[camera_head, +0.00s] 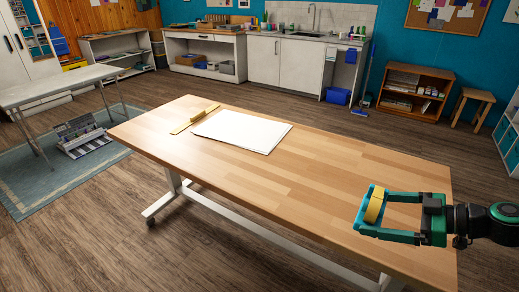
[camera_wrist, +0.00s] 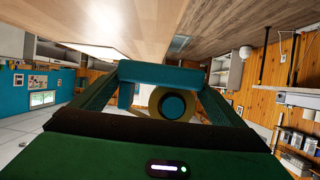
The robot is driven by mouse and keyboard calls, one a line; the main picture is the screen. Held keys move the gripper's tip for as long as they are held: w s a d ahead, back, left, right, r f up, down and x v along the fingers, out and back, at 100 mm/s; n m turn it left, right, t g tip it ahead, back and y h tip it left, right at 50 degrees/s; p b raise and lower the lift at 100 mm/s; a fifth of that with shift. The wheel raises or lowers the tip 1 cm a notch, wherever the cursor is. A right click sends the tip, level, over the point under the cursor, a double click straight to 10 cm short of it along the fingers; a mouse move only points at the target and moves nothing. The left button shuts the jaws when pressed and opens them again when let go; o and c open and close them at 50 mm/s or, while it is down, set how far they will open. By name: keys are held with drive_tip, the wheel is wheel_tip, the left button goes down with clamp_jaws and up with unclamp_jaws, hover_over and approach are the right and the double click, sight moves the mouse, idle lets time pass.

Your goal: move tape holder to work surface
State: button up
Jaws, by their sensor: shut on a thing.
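The tape holder (camera_head: 375,206) is a teal piece carrying a yellow tape roll. It lies across the far end of my gripper (camera_head: 372,212), between the two fingers, which are shut on it. In the wrist view the tape holder (camera_wrist: 172,104) shows as a teal bar and a yellowish ring with a teal middle. The work surface is a light wooden tabletop (camera_head: 320,185) on white legs. My gripper and the tape holder appear over its near right end. The exact gap between tape holder and tabletop cannot be told.
White sheets (camera_head: 240,130) and a yellow straight-edged tool (camera_head: 195,118) lie toward the tabletop's far left. The middle and right of the tabletop are clear. A grey table (camera_head: 55,85) stands at left, a wooden shelf (camera_head: 412,90) and stool (camera_head: 473,105) at back right.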

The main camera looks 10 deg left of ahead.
drive_tip(key=shift+a, duration=0.25)
hover_over(383, 224)
wheel_tip(383, 224, down, 7)
drive_tip(key=shift+s, duration=0.1)
drive_tip(key=shift+f, duration=2)
drive_tip(key=o, duration=1)
